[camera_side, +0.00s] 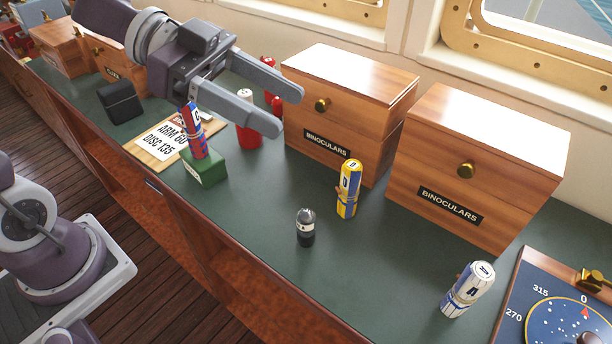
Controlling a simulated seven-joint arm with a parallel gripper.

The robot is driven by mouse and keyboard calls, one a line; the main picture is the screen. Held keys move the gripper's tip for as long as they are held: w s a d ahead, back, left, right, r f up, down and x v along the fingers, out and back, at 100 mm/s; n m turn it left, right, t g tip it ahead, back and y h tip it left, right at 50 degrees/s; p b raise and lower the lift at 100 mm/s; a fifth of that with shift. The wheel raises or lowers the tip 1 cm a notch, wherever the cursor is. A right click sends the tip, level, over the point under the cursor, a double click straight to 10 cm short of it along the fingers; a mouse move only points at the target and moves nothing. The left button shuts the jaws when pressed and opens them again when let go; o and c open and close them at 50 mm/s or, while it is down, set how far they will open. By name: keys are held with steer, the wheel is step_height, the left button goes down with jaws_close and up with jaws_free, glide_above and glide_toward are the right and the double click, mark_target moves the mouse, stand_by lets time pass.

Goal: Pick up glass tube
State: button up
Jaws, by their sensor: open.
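My gripper (288,111) is open and empty, at the upper middle of the picture. Its two fingers point right and slightly down, above the counter and well apart from the cylinder, which lies below and slightly to the right of them in the picture. Nothing hides the cylinder.
A yellow canister (348,190) stands close by on the right; a white-and-blue one (467,289) is farther right. A red-blue canister (194,131) sits in a green block (205,167). Two wooden binoculars boxes (340,105) (470,165) line the back. A compass board (560,300) is lower right.

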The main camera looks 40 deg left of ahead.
glide_toward(306, 227)
steer(key=x, duration=0.5)
steer(key=shift+w+a+f, duration=0.1)
steer(key=shift+w+f, duration=0.05)
steer(key=shift+w, duration=0.15)
steer(key=shift+f, duration=0.25)
steer(key=x, duration=0.3)
steer(key=w+x, duration=0.1)
steer(key=x, duration=0.3)
steer(key=shift+a+r, duration=0.1)
steer(key=shift+r, duration=0.05)
jaws_close()
